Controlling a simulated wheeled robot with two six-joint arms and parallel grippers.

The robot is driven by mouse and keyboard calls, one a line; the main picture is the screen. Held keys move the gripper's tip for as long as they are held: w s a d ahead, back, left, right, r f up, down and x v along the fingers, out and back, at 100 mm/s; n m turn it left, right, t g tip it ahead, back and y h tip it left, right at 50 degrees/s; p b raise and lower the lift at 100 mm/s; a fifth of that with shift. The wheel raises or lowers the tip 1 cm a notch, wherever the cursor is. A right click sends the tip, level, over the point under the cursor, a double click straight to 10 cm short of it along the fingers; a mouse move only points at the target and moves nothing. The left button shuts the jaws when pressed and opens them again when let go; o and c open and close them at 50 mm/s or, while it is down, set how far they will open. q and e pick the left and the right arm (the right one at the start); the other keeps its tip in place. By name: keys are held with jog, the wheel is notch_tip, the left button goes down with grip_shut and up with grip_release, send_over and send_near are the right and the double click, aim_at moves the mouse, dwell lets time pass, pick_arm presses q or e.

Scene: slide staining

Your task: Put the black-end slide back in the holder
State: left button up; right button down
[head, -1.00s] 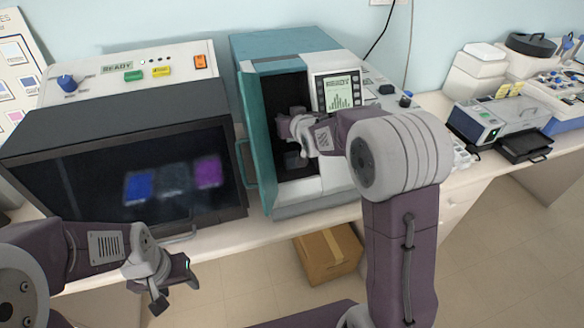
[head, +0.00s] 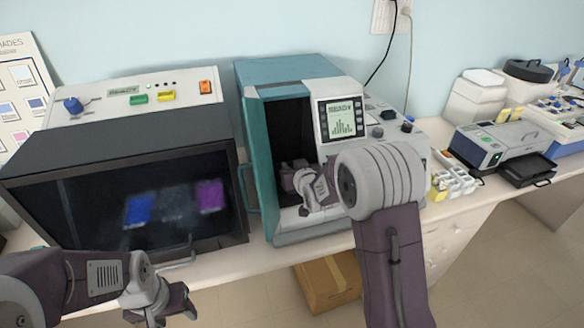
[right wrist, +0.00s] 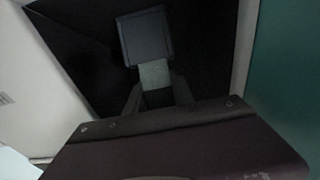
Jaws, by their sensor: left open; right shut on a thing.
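My right gripper (head: 290,172) is inside the open dark chamber of the teal and white machine (head: 290,75). In the right wrist view the gripper (right wrist: 158,98) is shut on a pale, speckled slide (right wrist: 155,73). The slide's far end meets a dark grey square block (right wrist: 145,38); I cannot tell if it is in it or only against it. The slide's held end looks dark, but the black end cannot be made out for sure. My left gripper (head: 168,306) is open and empty, low in front of the left machine.
The machine's teal door (head: 255,165) stands open left of the chamber. A black-fronted machine (head: 120,190) stands at left. A white rack (head: 455,178) with a yellow part stands right of the teal machine. A cardboard box (head: 328,282) is on the floor below.

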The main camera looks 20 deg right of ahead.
jog(key=shift+f, duration=0.2)
jog(key=shift+f+b, duration=0.25)
jog(key=shift+b, duration=0.1)
jog(key=c, duration=1.1)
grip_release()
jog(key=shift+r, duration=0.1)
